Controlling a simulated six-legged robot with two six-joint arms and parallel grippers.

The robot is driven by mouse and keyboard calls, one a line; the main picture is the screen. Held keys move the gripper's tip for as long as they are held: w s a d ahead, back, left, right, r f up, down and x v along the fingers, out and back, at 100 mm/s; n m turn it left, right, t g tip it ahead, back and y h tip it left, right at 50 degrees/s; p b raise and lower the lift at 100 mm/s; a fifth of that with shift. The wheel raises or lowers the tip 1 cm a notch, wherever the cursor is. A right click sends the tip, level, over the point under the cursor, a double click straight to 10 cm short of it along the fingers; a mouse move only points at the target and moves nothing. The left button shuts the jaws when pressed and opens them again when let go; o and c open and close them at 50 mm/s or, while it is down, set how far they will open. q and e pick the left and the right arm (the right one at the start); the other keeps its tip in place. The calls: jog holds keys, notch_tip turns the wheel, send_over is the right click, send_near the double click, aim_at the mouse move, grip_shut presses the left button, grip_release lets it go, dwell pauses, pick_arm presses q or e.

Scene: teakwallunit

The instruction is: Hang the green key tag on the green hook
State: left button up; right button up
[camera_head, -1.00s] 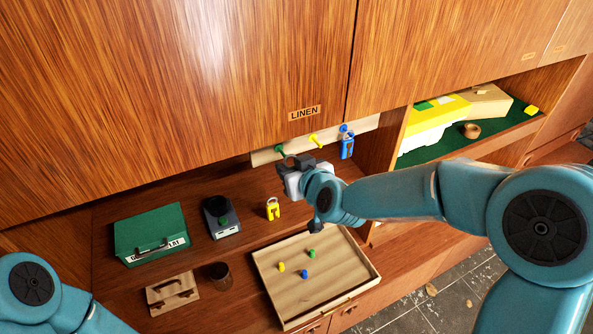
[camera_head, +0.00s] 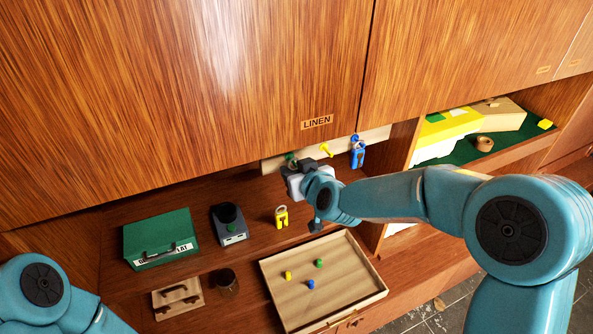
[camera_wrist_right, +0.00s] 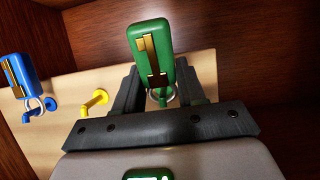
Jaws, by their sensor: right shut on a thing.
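My right gripper (camera_head: 296,168) is at the hook board below the LINEN door, with its fingers close to the green hook (camera_head: 291,157). In the right wrist view my right gripper (camera_wrist_right: 160,98) is shut on the ring of the green key tag (camera_wrist_right: 150,55). The tag sticks out past the fingers, with gold marks on its face. Green shows behind and between the fingers; whether the ring is around the hook I cannot tell. My left gripper is out of view; only part of that arm shows.
A yellow hook (camera_head: 326,150) is bare beside it. A blue tag (camera_head: 358,158) hangs on the blue hook. On the shelf are a yellow padlock-like tag (camera_head: 281,217), a green case (camera_head: 160,238), a dark device (camera_head: 229,226), a cup (camera_head: 227,282) and a tray (camera_head: 377,293) with pegs.

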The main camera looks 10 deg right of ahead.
dwell(0.3)
jog(key=o, duration=1.1)
jog(key=v, duration=1.5)
jog(key=s+d+f+g+h, duration=0.1)
jog(key=s+f+g, duration=0.15)
jog(key=f, duration=0.85)
jog(key=s+d+f+g, duration=0.15)
jog(key=f+g, duration=0.25)
jog(key=f, duration=0.7)
jog(key=s+a+f+m+g+y, duration=0.1)
jog(key=s+a+f+m+g, duration=0.1)
jog(key=s+f, duration=0.6)
jog(key=s+a+f+m+g+y, duration=0.1)
jog(key=s+a+f+m+g, duration=0.1)
jog(key=s+f, duration=0.6)
jog(key=shift+a+g, duration=0.8)
jog(key=shift+g, duration=0.25)
